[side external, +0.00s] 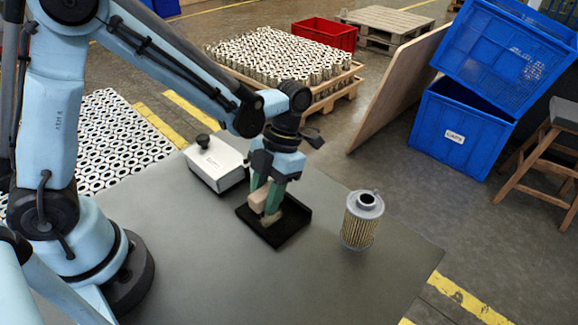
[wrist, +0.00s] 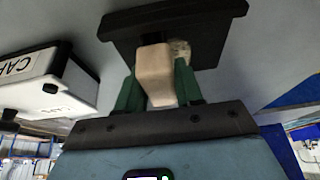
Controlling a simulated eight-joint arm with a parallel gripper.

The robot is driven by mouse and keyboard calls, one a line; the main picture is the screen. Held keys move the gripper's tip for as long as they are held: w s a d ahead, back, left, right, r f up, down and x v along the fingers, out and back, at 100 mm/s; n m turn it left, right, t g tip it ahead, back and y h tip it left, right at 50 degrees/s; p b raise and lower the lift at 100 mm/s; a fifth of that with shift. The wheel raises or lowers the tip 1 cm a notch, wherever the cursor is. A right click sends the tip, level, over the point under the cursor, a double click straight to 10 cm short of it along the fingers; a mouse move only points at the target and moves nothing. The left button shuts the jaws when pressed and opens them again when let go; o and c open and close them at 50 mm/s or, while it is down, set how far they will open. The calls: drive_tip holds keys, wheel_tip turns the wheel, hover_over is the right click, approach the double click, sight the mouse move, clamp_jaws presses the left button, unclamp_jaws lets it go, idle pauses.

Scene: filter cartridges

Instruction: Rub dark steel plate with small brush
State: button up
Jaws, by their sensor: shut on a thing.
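The dark steel plate (side external: 292,228) lies on the grey table, with a raised rim at the back right; it also shows at the top of the wrist view (wrist: 125,30). My gripper (side external: 267,200) is over the plate's left half, its green fingers pointing down. It is shut on the small brush, a pale tan block (side external: 257,201) that also shows between the fingers in the wrist view (wrist: 156,72). A lighter, rough end of the brush (wrist: 180,50) shows beyond the block, low over the plate. I cannot tell whether it touches the plate.
A white labelled box (side external: 216,163) with a black knob stands close behind left of the plate. A filter cartridge (side external: 362,222) stands upright to the right. The table's front is clear. Blue crates (side external: 462,125), a wooden board and crated cartridges stand on the floor beyond.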

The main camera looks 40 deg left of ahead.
drive_tip(key=shift+d, duration=3.2)
drive_tip(key=shift+a, duration=4.65)
drive_tip(key=shift+a+r, duration=0.15)
wheel_tip(320, 180, up, 8)
